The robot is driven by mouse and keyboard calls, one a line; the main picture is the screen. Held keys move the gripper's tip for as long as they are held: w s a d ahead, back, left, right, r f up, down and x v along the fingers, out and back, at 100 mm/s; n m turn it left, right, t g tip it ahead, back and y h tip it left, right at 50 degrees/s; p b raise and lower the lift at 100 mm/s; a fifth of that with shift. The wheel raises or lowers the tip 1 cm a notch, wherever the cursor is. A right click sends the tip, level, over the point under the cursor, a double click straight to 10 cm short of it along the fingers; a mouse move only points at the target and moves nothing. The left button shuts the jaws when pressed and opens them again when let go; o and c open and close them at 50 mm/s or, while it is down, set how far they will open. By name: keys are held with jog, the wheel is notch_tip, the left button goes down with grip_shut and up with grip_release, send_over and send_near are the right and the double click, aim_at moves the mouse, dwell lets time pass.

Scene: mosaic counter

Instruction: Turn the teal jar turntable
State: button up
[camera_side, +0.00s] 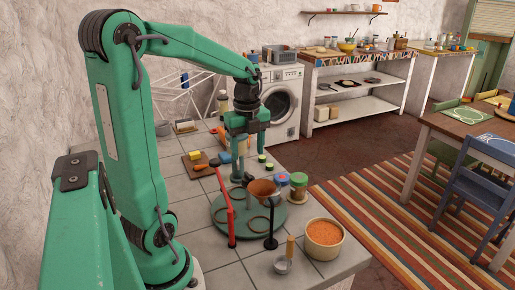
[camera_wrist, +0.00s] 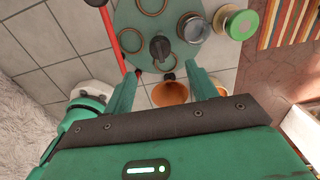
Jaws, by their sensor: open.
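The teal turntable (camera_side: 294,214) is a round disc lying on the tiled counter. My gripper (camera_side: 239,173) is open and empty, pointing down above the turntable's far side. In the wrist view its fingers (camera_wrist: 162,76) are apart, short of the knob.
A cutting board (camera_side: 195,165) lies at the left.

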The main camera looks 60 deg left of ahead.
aim_at(248, 175)
jog(key=shift+f, duration=3.9)
jog(key=shift+c, duration=0.3)
grip_shut()
